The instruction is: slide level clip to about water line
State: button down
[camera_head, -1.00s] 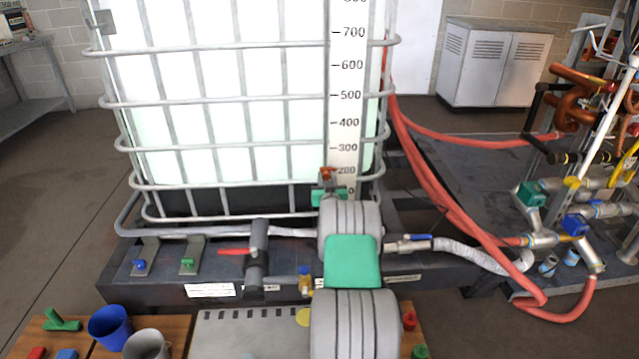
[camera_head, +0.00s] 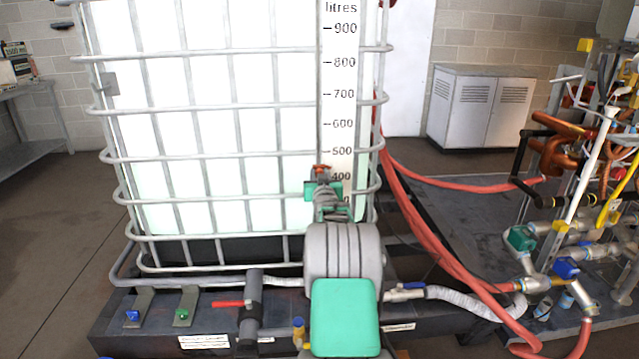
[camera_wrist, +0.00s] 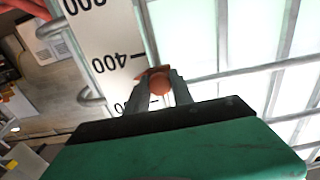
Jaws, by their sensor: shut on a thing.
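The level clip (camera_head: 321,168) is a small orange-red piece on the white litre scale (camera_head: 338,105) of the caged tank (camera_head: 210,185). In the head view it sits just above the 400 mark. My gripper (camera_head: 321,178) is shut on it in front of the scale. The wrist view shows the orange clip (camera_wrist: 159,82) between my fingertips (camera_wrist: 160,92), beside the 400 mark. My arm hides the lower end of the scale.
Grey cage bars (camera_head: 240,157) cross in front of the tank, close to my gripper. Red hoses (camera_head: 430,245) run down its right side. A valve with a red handle (camera_head: 230,304) is at the lower left. Pipework (camera_head: 565,240) stands at the right.

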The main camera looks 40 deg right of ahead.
jog(key=shift+r, duration=0.15)
jog(key=c, duration=1.1)
grip_release()
jog(key=p+v, duration=0.1)
jog(key=v, duration=0.6)
jog(key=shift+s+a, duration=0.25)
jog(key=shift+s, duration=0.1)
